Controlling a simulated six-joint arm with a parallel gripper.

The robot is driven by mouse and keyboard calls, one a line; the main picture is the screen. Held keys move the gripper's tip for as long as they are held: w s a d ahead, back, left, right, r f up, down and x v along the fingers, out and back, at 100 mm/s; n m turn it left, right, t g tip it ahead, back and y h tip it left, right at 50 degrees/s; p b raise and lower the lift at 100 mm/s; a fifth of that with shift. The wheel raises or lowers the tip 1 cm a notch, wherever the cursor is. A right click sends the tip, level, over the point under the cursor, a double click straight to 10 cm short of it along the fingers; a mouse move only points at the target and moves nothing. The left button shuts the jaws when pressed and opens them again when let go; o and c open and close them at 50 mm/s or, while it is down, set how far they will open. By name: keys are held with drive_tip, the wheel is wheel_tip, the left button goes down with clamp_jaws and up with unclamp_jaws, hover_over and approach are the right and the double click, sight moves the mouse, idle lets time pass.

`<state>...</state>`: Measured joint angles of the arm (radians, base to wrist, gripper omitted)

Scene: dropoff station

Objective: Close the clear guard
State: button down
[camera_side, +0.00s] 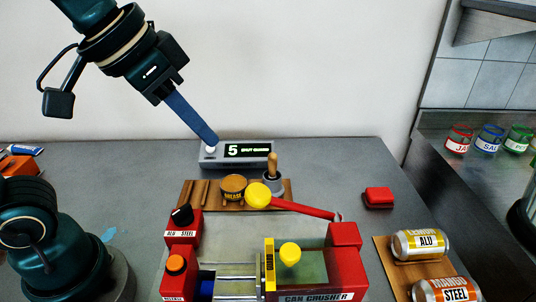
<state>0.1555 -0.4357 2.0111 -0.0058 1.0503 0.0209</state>
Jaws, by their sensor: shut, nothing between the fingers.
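The can crusher is a red and grey machine (345,262) at the front middle. Its clear guard (313,268) is a greenish see-through panel with a yellow edge strip at its left and a yellow knob (290,254) on top. The guard lies over the right part of the crusher's bay; the left part, with metal rods (235,283), is uncovered. My gripper (208,139) is shut and empty, its blue fingers pointing down and right. The fingertips are at the white button of a grey display box (228,158); I cannot tell if they touch. The display appears to read "5 SHUT GUARD".
A red lever with a yellow ball (257,195) crosses behind the bay. A wooden board (207,193) holds a grease tin (233,187) and a wooden-handled tool (273,172). A red block (379,197) and a tray with two cans (420,245) are right.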

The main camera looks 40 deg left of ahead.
drive_tip(key=w+d+r+m+g+h, duration=0.1)
drive_tip(key=w+d+m, duration=0.2)
drive_tip(key=w+d, duration=0.35)
drive_tip(key=m+g, duration=0.2)
hover_over(316, 258)
drive_tip(key=s, duration=0.1)
wheel_tip(316, 258, down, 4)
drive_tip(key=x, duration=0.8)
drive_tip(key=shift+w+a+f, duration=0.1)
drive_tip(key=shift+a+f, duration=0.1)
drive_tip(key=shift+f, duration=0.55)
drive_tip(key=shift+s+a+f, duration=0.1)
drive_tip(key=shift+s+a, duration=0.45)
drive_tip(key=shift+s, duration=0.2)
drive_tip(key=shift+s+a+f, duration=0.1)
drive_tip(key=shift+s+a, duration=0.45)
drive_tip(key=shift+s, duration=0.2)
drive_tip(key=s+a, duration=0.8)
drive_tip(key=shift+s+a, duration=0.25)
drive_tip(key=shift+s, duration=0.05)
